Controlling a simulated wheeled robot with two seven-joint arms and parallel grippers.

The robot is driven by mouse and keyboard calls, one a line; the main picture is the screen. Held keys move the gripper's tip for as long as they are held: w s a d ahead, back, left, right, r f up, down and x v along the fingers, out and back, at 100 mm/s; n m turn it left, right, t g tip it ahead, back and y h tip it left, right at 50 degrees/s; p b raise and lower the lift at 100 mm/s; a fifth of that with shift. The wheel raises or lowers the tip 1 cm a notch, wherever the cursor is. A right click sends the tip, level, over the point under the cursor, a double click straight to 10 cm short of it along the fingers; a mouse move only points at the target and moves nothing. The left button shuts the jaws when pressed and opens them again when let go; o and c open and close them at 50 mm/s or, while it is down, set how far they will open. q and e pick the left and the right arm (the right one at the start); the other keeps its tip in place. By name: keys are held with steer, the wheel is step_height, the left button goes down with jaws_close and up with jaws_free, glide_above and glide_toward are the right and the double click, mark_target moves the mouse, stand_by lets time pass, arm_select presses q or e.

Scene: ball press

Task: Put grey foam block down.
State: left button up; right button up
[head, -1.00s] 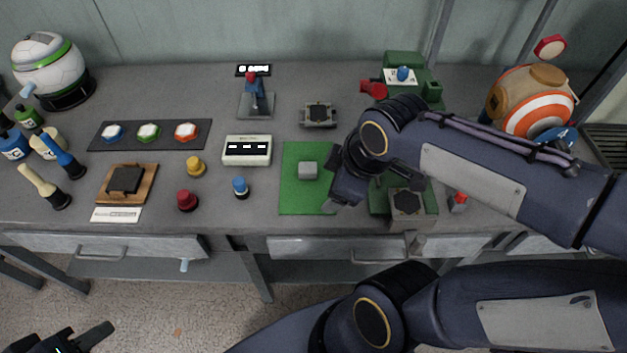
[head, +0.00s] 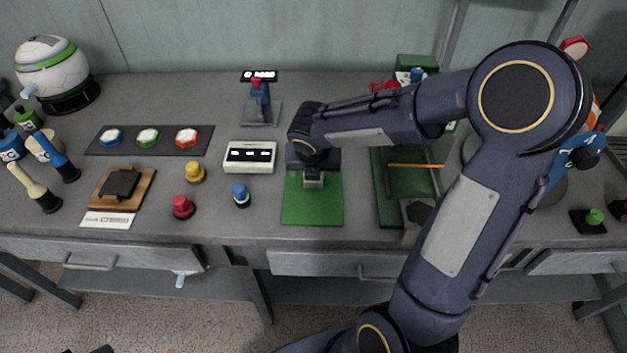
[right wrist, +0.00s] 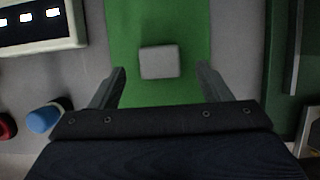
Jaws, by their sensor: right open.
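The grey foam block (right wrist: 159,62) rests on the green mat (head: 312,208). In the right wrist view it lies centred between my right gripper's (right wrist: 160,70) two spread fingers, with a clear gap on each side. In the head view my right gripper (head: 313,178) points down over the back part of the mat, and the hand hides much of the block. The right gripper is open and not touching the block. Only a dark tip of my left gripper (head: 100,350) shows at the bottom left edge; its jaws cannot be made out.
A white box with a dark display (head: 250,157) stands left of the mat, with a blue-topped peg (head: 240,195) in front of it. A green tray (head: 385,205) stands close on the right, partly behind my arm. The front of the mat is clear.

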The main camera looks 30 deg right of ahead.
steer(key=x, duration=0.3)
steer(key=c, duration=1.1)
steer(key=shift+r, duration=0.1)
steer(key=shift+r, duration=0.55)
step_height(320, 180, up, 3)
steer(key=shift+f+p, duration=0.2)
steer(key=shift+p, duration=0.2)
steer(key=s+a+r, duration=0.2)
steer(key=s+r, duration=0.1)
steer(key=s, duration=0.1)
steer(key=s+a+r+p, duration=0.1)
steer(key=s+a+r, duration=0.2)
steer(key=s, duration=0.1)
steer(key=s+a+r, duration=0.2)
steer(key=s+r, duration=0.1)
steer(key=s, duration=0.1)
steer(key=shift+a, duration=0.25)
